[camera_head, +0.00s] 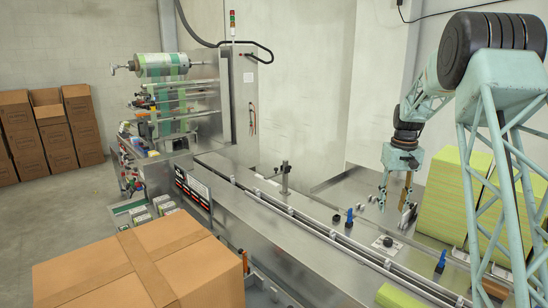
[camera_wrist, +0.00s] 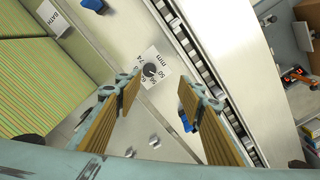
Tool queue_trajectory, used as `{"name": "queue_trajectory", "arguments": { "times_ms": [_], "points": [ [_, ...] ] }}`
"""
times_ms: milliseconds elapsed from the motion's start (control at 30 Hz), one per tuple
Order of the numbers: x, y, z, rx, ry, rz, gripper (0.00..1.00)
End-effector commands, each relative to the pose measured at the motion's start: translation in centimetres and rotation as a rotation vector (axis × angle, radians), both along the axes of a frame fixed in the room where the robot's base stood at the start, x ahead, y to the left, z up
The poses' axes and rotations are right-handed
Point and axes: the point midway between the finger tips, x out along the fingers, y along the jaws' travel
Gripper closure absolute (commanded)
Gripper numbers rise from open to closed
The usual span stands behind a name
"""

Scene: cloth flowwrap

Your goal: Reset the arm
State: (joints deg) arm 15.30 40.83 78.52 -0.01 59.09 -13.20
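My gripper (camera_head: 394,197) hangs fingers-down at the right of the head view, over the metal worktop (camera_head: 330,215) beside the conveyor channel. It also shows in the wrist view (camera_wrist: 160,88), where its two tan-padded fingers stand well apart with nothing between them. A white label with a dark round knob (camera_wrist: 151,68) lies just beyond the fingertips in the wrist view. The same label (camera_head: 386,243) lies below my gripper in the head view. My lattice arm rises at the right and hides part of the cloth stack.
A tall yellow-green cloth stack (camera_head: 447,200) stands right of my gripper; it fills the wrist view's left side (camera_wrist: 50,78). Blue clamp knobs (camera_head: 440,262) stick up near the conveyor rails.

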Motion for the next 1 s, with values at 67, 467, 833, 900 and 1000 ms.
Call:
{"name": "queue_trajectory", "arguments": {
  "times_ms": [67, 467, 833, 900, 1000],
  "points": [
    [-0.9, 0.8, 1.3, -0.002, -0.008, 0.001, 0.64],
    [-5.6, 4.4, 7.0, -0.009, -0.039, 0.005, 0.64],
    [-10.5, 7.7, 11.4, -0.014, -0.069, 0.008, 0.64],
    [-11.6, 8.2, 12.1, -0.015, -0.074, 0.009, 0.64],
    [-13.1, 9.1, 13.1, -0.015, -0.082, 0.010, 0.64]
  ]
}}
